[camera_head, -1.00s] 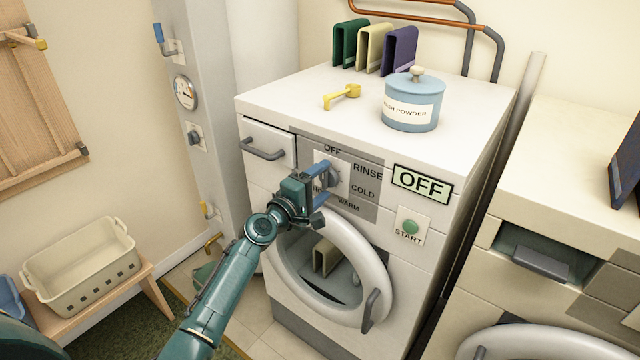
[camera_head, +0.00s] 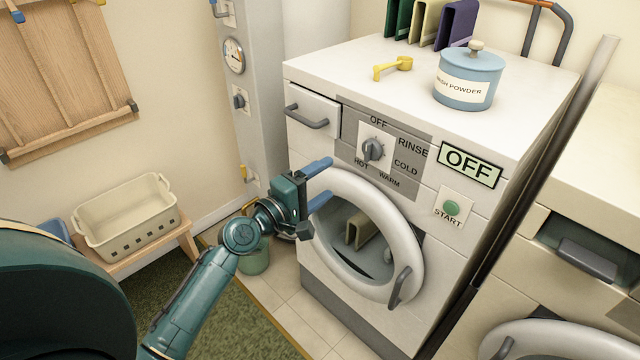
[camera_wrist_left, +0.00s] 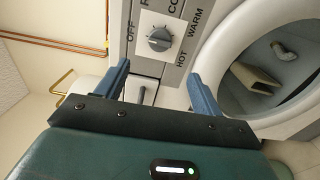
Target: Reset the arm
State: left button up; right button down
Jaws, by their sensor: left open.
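My left gripper (camera_head: 318,182) is open and empty, in front of the washing machine (camera_head: 330,250), below and left of its grey dial (camera_head: 373,149). A gap shows between its fingers and the dial. In the left wrist view the two blue fingers (camera_wrist_left: 158,88) stand apart, and the dial (camera_wrist_left: 159,39) lies beyond them. The dial sits among the labels OFF, RINSE, COLD, WARM and HOT; its exact setting is hard to tell. My right gripper is out of view.
The round washer door (camera_head: 408,240) is just right of my left gripper, with a beige folded item (camera_head: 362,228) visible behind it. A drawer handle (camera_head: 306,117) juts out above. A beige basket (camera_head: 128,215) stands on a wooden bench at left. Green rug lies below.

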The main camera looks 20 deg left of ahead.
pick_arm(q)
jog(key=shift+s, duration=0.1)
dwell(0.4)
jog(key=s+d+f+m+g+y, duration=0.1)
jog(key=s+d+f+m+g, duration=0.2)
jog(key=s+f+m, duration=0.5)
jog(key=s+d+f+m+g+y+p, duration=0.1)
jog(key=s+d+f+m+g, duration=0.2)
jog(key=s, duration=1.1)
jog(key=d+f+m, duration=0.3)
jog(key=f+m, duration=0.3)
jog(key=f, duration=0.1)
jog(key=shift+y, duration=0.4)
jog(key=shift+s+f, duration=0.1)
